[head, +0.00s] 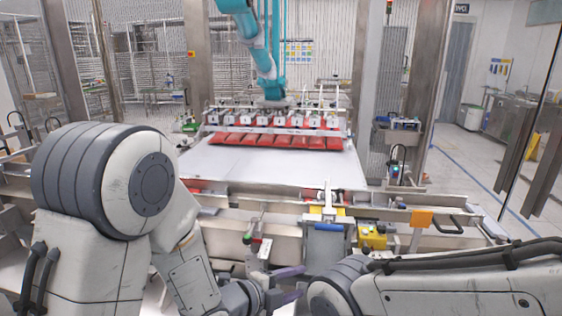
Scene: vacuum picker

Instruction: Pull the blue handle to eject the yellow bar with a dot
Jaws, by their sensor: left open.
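A short blue handle (330,227) sits on the front of a metal block at the near edge of the machine, right of the middle in the head view. Just above and behind it are small yellow parts (327,212); I cannot make out a dot on them. My left gripper (286,285) is low in the middle of the view, its purple fingers apart and pointing right. It is open and empty, below and left of the blue handle, not touching it. My right arm comes in from the right along the bottom; its gripper does not show.
A yellow box (373,237) and an orange plate (422,218) stand right of the handle. A rod with a red and green end (248,239) is left. Behind is a white conveyor (270,166) with red packs (275,141) under a teal robot arm (262,55).

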